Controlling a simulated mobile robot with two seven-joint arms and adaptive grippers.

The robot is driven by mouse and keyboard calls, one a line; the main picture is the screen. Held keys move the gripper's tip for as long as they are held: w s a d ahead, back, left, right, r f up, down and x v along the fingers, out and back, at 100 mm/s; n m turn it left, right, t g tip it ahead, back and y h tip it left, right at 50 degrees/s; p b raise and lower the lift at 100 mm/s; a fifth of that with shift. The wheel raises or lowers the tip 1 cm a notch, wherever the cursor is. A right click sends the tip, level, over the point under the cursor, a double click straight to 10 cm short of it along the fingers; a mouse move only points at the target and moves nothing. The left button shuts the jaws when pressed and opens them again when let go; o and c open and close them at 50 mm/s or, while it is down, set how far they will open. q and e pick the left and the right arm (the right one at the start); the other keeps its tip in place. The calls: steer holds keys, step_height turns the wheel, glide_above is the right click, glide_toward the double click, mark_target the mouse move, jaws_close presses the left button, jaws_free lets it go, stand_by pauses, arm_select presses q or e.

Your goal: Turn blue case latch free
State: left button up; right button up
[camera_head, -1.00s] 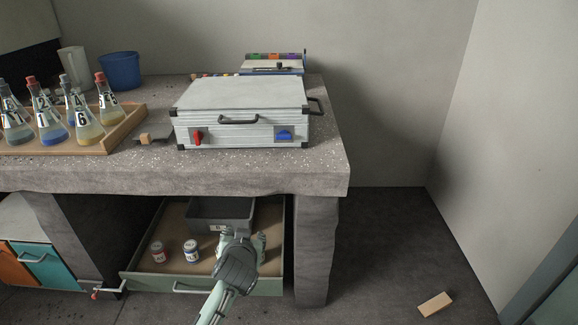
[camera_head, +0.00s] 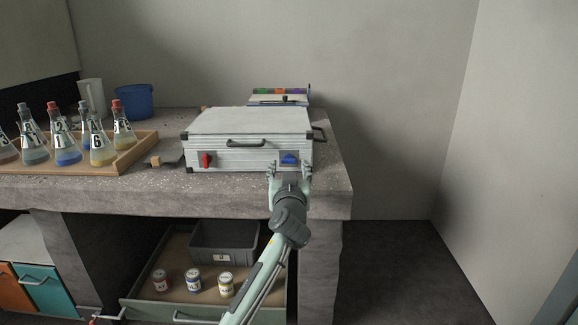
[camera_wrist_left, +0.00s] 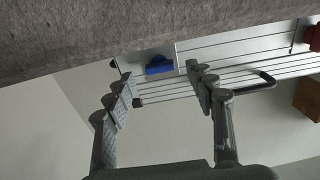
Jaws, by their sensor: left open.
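The silver case (camera_head: 250,122) lies closed on the concrete bench, its front towards me. The blue latch (camera_head: 289,158) is at the right of its front face, and the red latch (camera_head: 206,160) is at the left. My left gripper (camera_head: 289,169) is open in front of the blue latch, just below it in the head view. In the left wrist view the blue latch (camera_wrist_left: 159,66) shows beyond and between the open fingers (camera_wrist_left: 162,88), apart from them. The fingers hold nothing.
The bench edge (camera_head: 180,190) runs below the case and fills the top of the wrist view. Flasks stand in a wooden tray (camera_head: 135,153) at the left. Below, an open drawer (camera_head: 170,265) holds a grey bin (camera_head: 223,243) and several jars.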

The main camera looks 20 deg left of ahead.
mark_target(289, 160)
arm_select(q)
steer(key=shift+x, duration=1.1)
steer(key=c, duration=1.2)
steer(key=shift+o, duration=0.2)
